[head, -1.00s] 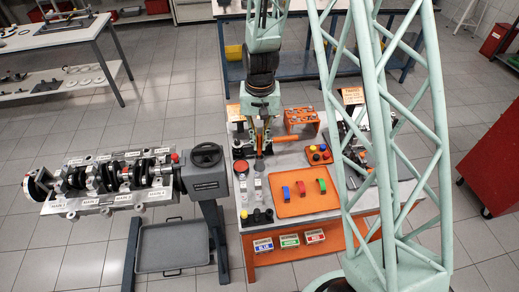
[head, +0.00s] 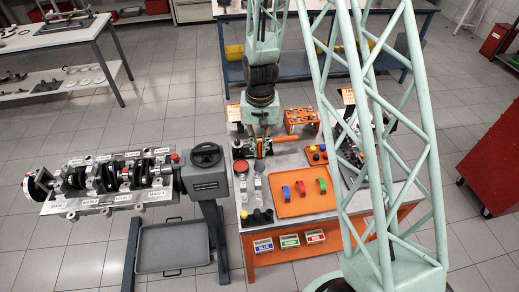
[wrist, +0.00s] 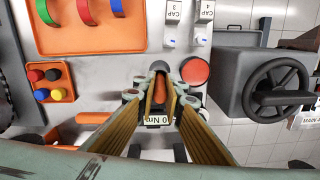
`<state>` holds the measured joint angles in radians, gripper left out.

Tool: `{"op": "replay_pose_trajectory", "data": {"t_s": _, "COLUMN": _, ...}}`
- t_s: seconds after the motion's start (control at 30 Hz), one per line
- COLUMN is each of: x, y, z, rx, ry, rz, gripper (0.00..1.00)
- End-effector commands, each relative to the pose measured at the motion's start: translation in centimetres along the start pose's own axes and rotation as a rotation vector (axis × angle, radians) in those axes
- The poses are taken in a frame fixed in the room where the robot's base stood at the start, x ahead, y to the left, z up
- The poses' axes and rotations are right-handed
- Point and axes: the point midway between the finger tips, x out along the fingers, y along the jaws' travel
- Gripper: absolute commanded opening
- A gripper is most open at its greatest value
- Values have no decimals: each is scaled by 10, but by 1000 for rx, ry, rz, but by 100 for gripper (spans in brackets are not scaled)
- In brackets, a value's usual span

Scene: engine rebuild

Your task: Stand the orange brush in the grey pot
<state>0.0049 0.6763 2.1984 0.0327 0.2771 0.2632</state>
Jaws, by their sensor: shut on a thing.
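My gripper (wrist: 160,103) is shut on the orange brush (wrist: 161,92), whose orange part shows between the two yellow-brown fingers in the wrist view. In the head view my gripper (head: 260,150) points down over the back left of the grey-topped workbench. A dark grey, rounded thing (wrist: 158,66) shows just beyond the fingertips, and it looks like the grey pot. It also shows below the fingers in the head view (head: 259,167). The fingers hide much of the brush, so I cannot tell whether its lower end is inside the pot.
A red disc (wrist: 195,71) is close beside the fingertips. An orange-handled tool (head: 286,138) lies behind my gripper. An orange tray (head: 303,196) with blue, red and green arcs is in front. A handwheel stand (head: 206,155) is left of the bench.

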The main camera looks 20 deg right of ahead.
Motion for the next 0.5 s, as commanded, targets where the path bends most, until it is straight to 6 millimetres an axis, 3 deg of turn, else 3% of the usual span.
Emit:
{"op": "replay_pose_trajectory", "data": {"t_s": 0.37, "x": 4, "y": 0, "z": 0, "rx": 0, "ry": 0, "rz": 0, "gripper": 0}}
{"op": "replay_pose_trajectory", "data": {"t_s": 0.4, "x": 3, "y": 0, "z": 0, "rx": 0, "ry": -1, "rz": 0, "gripper": 13}}
{"op": "replay_pose_trajectory", "data": {"t_s": 0.5, "x": 3, "y": 0, "z": 0, "rx": 0, "ry": -1, "rz": 0, "gripper": 22}}
